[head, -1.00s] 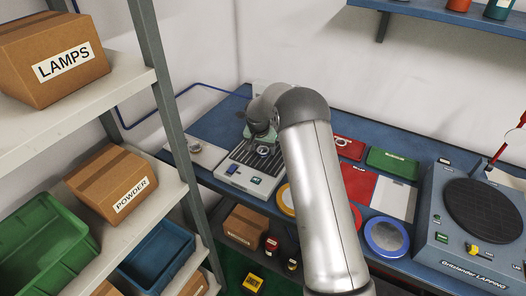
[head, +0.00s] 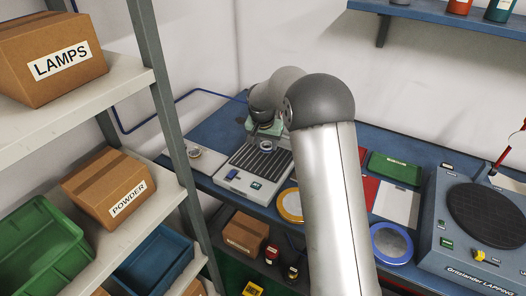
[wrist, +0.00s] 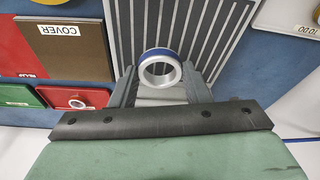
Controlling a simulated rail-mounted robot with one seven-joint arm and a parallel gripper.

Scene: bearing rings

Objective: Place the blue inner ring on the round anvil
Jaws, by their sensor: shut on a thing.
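The blue inner ring (wrist: 143,67) is a pale metal ring with a blue outer band. It sits between the two fingers of my gripper (wrist: 161,83) in the wrist view, its open bore facing the camera. The ring also shows in the head view (head: 266,146), in front of the ribbed plate of a grey unit; the height between them cannot be told. My gripper in the head view (head: 265,138) is partly hidden by my arm. A small round piece (head: 194,153) sits on a pale plate to the left; I cannot tell if this is the round anvil.
The grey ribbed unit (head: 240,178) stands on the blue bench. To its right are a yellow-rimmed disc (head: 289,205), a blue-rimmed disc (head: 391,243), a green box (head: 395,168) and a lapping machine (head: 470,235). A shelf post (head: 170,110) stands at the left.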

